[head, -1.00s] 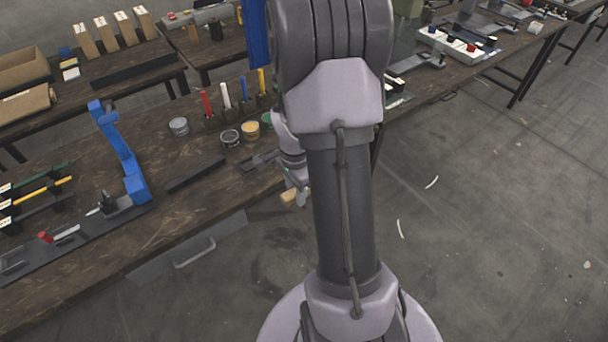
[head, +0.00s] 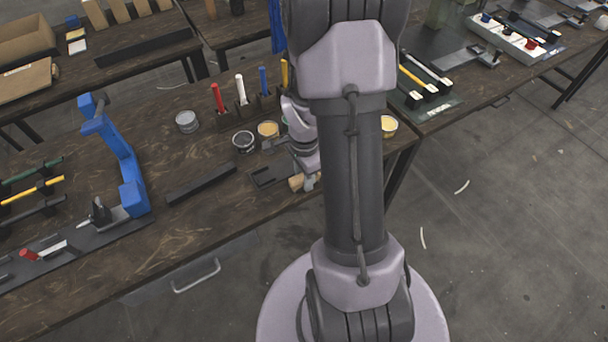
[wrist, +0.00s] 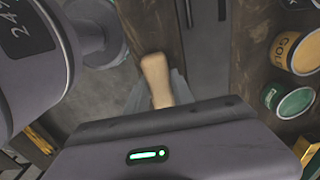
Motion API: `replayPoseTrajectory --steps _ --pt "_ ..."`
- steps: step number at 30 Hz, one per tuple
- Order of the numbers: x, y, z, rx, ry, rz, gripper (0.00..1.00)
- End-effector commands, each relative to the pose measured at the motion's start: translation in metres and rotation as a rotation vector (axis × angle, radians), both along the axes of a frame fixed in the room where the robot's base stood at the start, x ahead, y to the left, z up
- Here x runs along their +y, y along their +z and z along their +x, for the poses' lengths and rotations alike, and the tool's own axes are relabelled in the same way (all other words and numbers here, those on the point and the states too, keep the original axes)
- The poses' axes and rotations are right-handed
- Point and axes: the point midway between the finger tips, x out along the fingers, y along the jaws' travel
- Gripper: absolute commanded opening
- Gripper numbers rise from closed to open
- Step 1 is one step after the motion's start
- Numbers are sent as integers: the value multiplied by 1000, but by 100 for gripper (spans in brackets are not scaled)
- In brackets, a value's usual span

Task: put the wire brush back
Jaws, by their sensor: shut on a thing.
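The wire brush shows as a short wooden handle (wrist: 156,80) in the wrist view, pointing up out of my gripper (wrist: 152,98). Its bristle end is hidden behind the gripper body. In the head view the tan wood (head: 297,183) shows at my gripper (head: 308,183), near the front edge of the workbench (head: 230,225). My gripper is shut on the brush. A dark flat holder (head: 268,176) lies on the bench just left of the gripper; a dark grey plate (wrist: 207,45) also shows in the wrist view. I cannot tell whether the brush touches anything.
Open paint tins stand behind the holder, including a gold one (head: 268,129) and a dark one (head: 243,141). Red, white, blue and yellow handles stand in a rack (head: 243,105). A blue press (head: 122,155) stands left. A dark bar (head: 202,185) lies between.

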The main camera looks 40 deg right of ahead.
Motion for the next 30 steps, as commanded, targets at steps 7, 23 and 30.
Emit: replayPoseTrajectory --steps 7,23,30 --pt "0 -3 0 0 0 0 50" --pt "-1 60 1 -5 -1 -2 50" --pt "0 113 1 -2 0 -1 50"
